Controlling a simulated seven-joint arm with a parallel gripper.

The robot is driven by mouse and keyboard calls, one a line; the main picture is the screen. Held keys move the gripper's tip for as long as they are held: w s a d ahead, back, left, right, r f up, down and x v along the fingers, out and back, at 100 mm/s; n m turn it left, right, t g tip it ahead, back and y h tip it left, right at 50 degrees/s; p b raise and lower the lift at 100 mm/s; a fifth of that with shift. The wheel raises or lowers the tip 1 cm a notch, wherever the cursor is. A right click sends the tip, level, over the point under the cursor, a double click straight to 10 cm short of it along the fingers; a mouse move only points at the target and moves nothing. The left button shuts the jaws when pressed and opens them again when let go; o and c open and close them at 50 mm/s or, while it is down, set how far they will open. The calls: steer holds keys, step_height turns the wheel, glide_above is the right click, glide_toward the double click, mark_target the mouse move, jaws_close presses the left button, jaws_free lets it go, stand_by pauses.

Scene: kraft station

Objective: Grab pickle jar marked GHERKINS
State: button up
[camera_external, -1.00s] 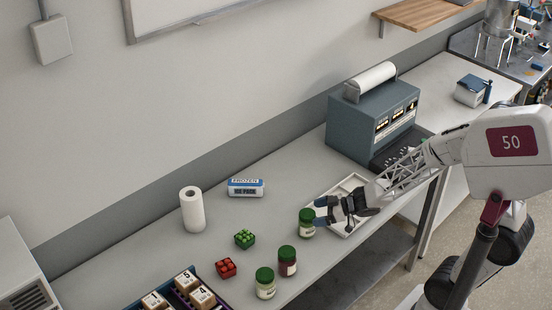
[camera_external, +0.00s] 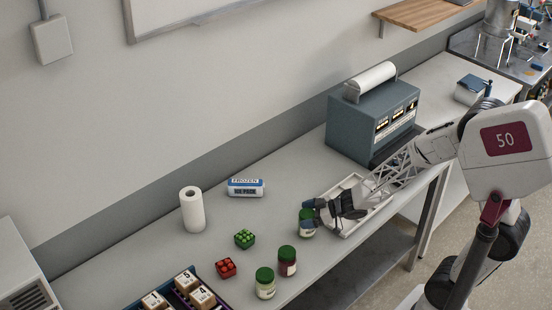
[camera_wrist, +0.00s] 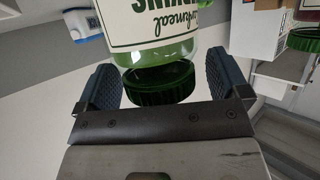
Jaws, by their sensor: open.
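In the wrist view the jar (camera_wrist: 165,55) appears upside down, with a cream label carrying dark capitals that seem to end in "KINS"; the rest is cut off. My open gripper (camera_wrist: 162,68) has one dark ridged finger on each side of the jar, with gaps between fingers and glass. Two more green-lidded jars stand to the left: one with dark red contents (camera_external: 287,263) and one with pale contents (camera_external: 265,285). Their labels are unreadable here.
A white tray (camera_external: 378,208) lies beneath and beside my gripper. A blue-grey machine (camera_external: 372,120) stands behind it.

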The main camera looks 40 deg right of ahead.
steer(key=c, duration=1.4)
steer(key=shift+r, duration=0.1)
steer(key=shift+r, duration=0.55)
steer(key=shift+s+d+r, duration=0.1)
steer(key=shift+s+r, duration=0.1)
steer(key=shift+r, duration=0.4)
steer(key=shift+s+r, duration=0.15)
steer(key=shift+r, duration=0.4)
steer(key=s+d, duration=0.1)
steer(key=s, duration=0.4)
steer(key=s+d+r, duration=0.1)
steer(key=s, duration=0.4)
steer(key=s+d, duration=0.1)
steer(key=s, duration=0.3)
steer(key=shift+s+d+r, duration=0.2)
steer(key=shift+s+d, duration=0.2)
